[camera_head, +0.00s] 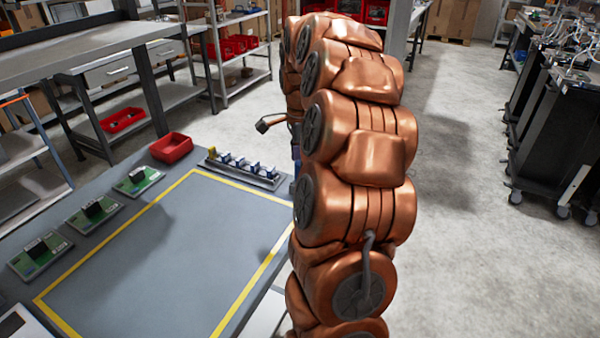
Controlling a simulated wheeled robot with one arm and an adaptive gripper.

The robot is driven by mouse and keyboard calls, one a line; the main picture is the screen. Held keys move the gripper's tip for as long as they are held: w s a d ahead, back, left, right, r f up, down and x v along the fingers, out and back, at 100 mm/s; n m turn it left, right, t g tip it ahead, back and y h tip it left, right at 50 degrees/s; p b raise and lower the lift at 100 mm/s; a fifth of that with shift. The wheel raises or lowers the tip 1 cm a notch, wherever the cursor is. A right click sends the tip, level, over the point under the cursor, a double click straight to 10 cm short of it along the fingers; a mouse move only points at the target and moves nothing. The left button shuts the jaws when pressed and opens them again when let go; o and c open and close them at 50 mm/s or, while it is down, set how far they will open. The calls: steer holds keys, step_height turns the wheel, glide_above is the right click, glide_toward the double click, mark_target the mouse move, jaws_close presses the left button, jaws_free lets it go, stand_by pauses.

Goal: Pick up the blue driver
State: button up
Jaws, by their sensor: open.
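I cannot clearly make out the blue driver. A narrow strip of dark blue (296,158) shows at the left edge of my copper arm, beyond the table's far right corner; I cannot tell what it is. A rack (243,171) at the table's far right corner holds several small blue-and-white pieces. My gripper (272,122) shows only in part: a dark finger sticks out left of my arm, above and to the right of the rack. It looks empty, and the rest of it is hidden behind my arm.
The grey table (165,255) has a clear yellow-outlined area. Green circuit boards (94,211) line its left side, and a red bin (171,148) stands at the back. Dark carts (560,125) stand at the right. Concrete floor (458,220) is free between.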

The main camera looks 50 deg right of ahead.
steer(key=shift+f+p, duration=0.5)
steer(key=shift+f, duration=1.45)
steer(key=shift+c, duration=0.3)
jaws_close()
